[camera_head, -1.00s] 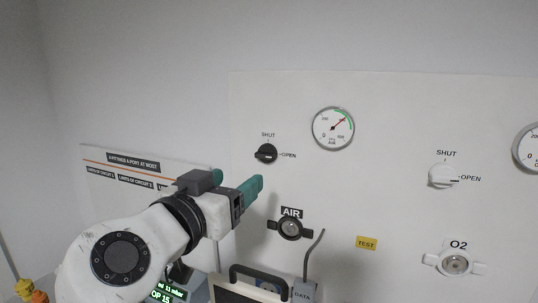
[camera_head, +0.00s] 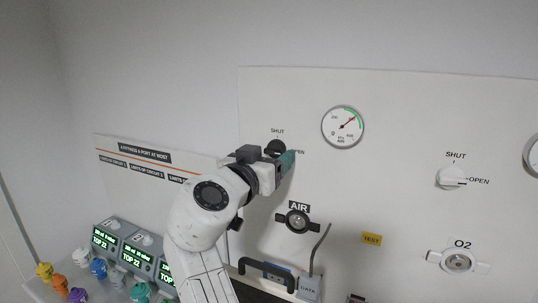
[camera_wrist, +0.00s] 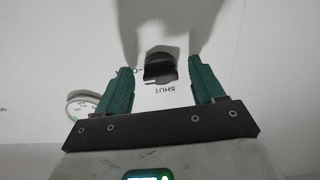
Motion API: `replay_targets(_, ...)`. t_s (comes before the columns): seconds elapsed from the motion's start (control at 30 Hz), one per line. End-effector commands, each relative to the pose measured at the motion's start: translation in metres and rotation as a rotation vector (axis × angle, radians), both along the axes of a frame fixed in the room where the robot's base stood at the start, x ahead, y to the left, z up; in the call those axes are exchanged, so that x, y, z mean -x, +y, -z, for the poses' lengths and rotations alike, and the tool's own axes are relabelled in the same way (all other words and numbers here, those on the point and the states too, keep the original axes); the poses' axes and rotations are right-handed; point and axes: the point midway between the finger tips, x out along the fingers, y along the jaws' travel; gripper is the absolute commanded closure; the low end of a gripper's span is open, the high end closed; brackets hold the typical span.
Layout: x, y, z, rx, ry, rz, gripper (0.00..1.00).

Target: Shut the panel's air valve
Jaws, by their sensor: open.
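The air valve is a black knob (camera_head: 275,147) on the white panel, with SHUT above it and OPEN to its right, in the head view. My gripper (camera_head: 287,161) is in front of it and hides its lower part and some of the OPEN label. In the wrist view the knob (camera_wrist: 160,68) lies between the tips of my two green fingers, with a gap on each side. My gripper is open and empty. The labels appear upside down there. The knob's bar runs roughly across, toward the OPEN label.
The air gauge (camera_head: 342,127) is up and right of the knob. The AIR outlet (camera_head: 298,221) is below it. A white O2 valve knob (camera_head: 451,177) and the O2 outlet (camera_head: 458,262) are farther right. A dark handle (camera_head: 267,273) and grey cable (camera_head: 319,248) stand low in front.

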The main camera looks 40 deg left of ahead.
Motion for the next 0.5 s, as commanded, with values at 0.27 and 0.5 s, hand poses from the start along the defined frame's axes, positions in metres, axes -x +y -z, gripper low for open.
replay_targets(0.27, 0.0000, 0.0000, 0.0000, 0.000, 0.000, 0.000, 0.39)
replay_targets(0.5, 0.0002, 0.0000, 0.0000, 0.000, 0.000, 0.000, 0.62)
